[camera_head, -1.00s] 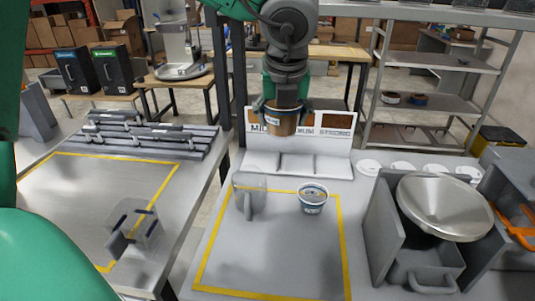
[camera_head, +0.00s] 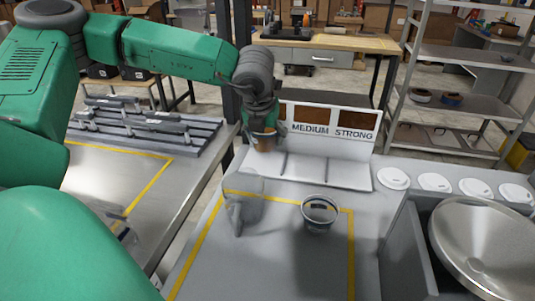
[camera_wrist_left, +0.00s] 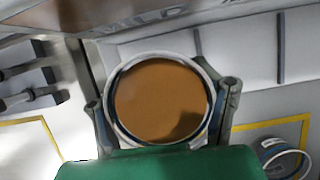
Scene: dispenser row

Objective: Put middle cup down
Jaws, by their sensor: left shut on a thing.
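My left gripper (camera_head: 265,132) is shut around a cup (camera_head: 264,143) filled with brown contents. It holds the cup at the left end of the white dispenser (camera_head: 330,140), covering the leftmost label in the head view. In the left wrist view the gripper's fingers sit on both sides of the cup's rim (camera_wrist_left: 212,95), and the brown surface fills the opening. Whether the cup's bottom touches anything is hidden. A second cup (camera_head: 320,214) stands upright on the grey table inside the yellow outline. It also shows in the left wrist view (camera_wrist_left: 284,158). My right gripper is out of view.
Several white lids (camera_head: 434,183) lie right of the dispenser. A large metal bowl (camera_head: 485,245) is at right. The front of the yellow-outlined area (camera_head: 270,268) is clear.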

